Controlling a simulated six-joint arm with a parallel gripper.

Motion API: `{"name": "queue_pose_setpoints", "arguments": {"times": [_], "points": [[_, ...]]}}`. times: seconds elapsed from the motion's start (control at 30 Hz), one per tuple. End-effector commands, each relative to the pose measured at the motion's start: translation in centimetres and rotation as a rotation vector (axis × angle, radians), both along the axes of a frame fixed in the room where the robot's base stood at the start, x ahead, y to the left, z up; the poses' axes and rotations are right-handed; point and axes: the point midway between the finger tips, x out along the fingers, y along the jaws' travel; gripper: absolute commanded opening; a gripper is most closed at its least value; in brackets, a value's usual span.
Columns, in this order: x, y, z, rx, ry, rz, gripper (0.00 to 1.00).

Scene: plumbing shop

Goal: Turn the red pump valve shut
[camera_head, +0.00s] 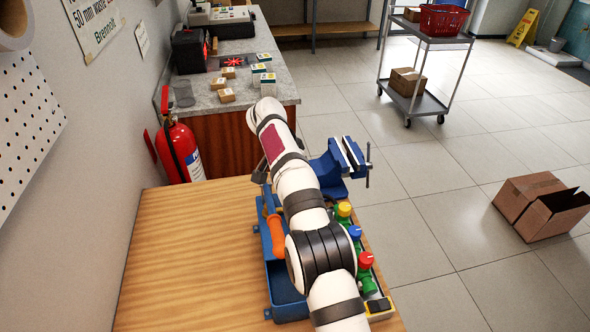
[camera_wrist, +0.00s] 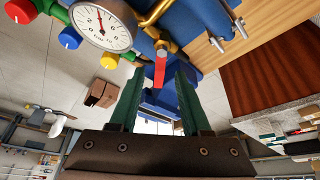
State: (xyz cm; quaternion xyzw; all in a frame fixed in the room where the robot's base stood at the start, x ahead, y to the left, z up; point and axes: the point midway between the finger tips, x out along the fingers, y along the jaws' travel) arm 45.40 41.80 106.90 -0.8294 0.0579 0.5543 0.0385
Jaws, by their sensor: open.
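In the wrist view my gripper (camera_wrist: 160,76) is open, with its two green fingers apart. A red lever (camera_wrist: 160,70) on brass pipework (camera_wrist: 158,25) shows in the gap between the fingertips; I cannot tell its depth or whether a finger touches it. A round dial gauge (camera_wrist: 103,25) is beside the pipe. A red knob (camera_wrist: 20,11), a blue knob (camera_wrist: 69,38) and a yellow knob (camera_wrist: 109,60) stand to its left. In the head view the red knob (camera_head: 366,260) sits nearest along the table's right edge. My arm hides the lever and gauge there.
A blue vise (camera_head: 335,165) stands at the table's far right, close beyond my fingers in the wrist view (camera_wrist: 160,103). The wooden table's left side (camera_head: 190,260) is clear.

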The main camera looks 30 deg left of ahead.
Motion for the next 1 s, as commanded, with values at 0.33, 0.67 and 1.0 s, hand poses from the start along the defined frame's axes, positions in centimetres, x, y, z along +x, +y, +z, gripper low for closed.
{"name": "queue_pose_setpoints", "arguments": {"times": [0.33,0.67,1.0], "points": [[-3.3,0.6,8.2,0.002,-0.002,0.001,0.47],[-4.0,0.5,9.7,0.001,0.0,0.0,0.47],[-2.4,-13.2,14.8,-0.012,0.134,-0.05,0.45]]}}
